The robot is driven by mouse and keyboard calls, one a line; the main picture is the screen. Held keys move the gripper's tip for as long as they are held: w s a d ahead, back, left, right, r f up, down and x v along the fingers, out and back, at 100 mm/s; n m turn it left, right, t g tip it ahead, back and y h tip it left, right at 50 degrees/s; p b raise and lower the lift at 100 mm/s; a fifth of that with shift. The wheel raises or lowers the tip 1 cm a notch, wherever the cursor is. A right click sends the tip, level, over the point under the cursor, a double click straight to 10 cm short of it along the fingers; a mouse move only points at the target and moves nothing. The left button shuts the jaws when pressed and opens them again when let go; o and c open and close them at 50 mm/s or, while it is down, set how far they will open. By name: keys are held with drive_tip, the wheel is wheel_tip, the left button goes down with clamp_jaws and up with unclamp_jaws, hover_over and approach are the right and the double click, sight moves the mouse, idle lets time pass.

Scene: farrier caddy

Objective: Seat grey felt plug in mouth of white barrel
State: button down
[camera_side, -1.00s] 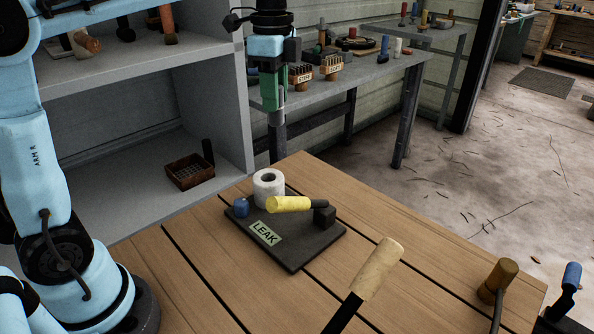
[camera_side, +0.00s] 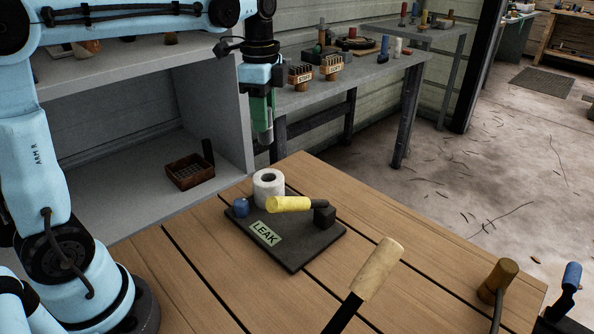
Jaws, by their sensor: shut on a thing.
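The white barrel (camera_side: 269,188) stands upright on a dark board marked LEAK (camera_side: 300,262), with its round mouth facing up. My gripper (camera_side: 262,122) points down above the barrel, with a clear gap between them. Its green fingers are shut on the grey felt plug (camera_side: 265,138), whose lower end shows beneath the fingertips. The upper part of the plug is hidden by the fingers.
A blue ball-like piece (camera_side: 241,207), a yellow handle (camera_side: 289,204) and a black block (camera_side: 324,215) crowd the barrel on the board. A pale wooden handle (camera_side: 377,268) rises in front. The slatted table (camera_side: 190,245) is clear to the left.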

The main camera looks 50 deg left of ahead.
sight(265, 137)
drive_tip(key=shift+f, duration=0.15)
drive_tip(key=shift+f, duration=2.35)
drive_tip(key=shift+f, duration=0.1)
drive_tip(key=shift+f, duration=1.6)
drive_tip(key=shift+f, duration=1.2)
drive_tip(key=c, duration=0.7)
unclamp_jaws()
drive_tip(key=shift+r, duration=0.1)
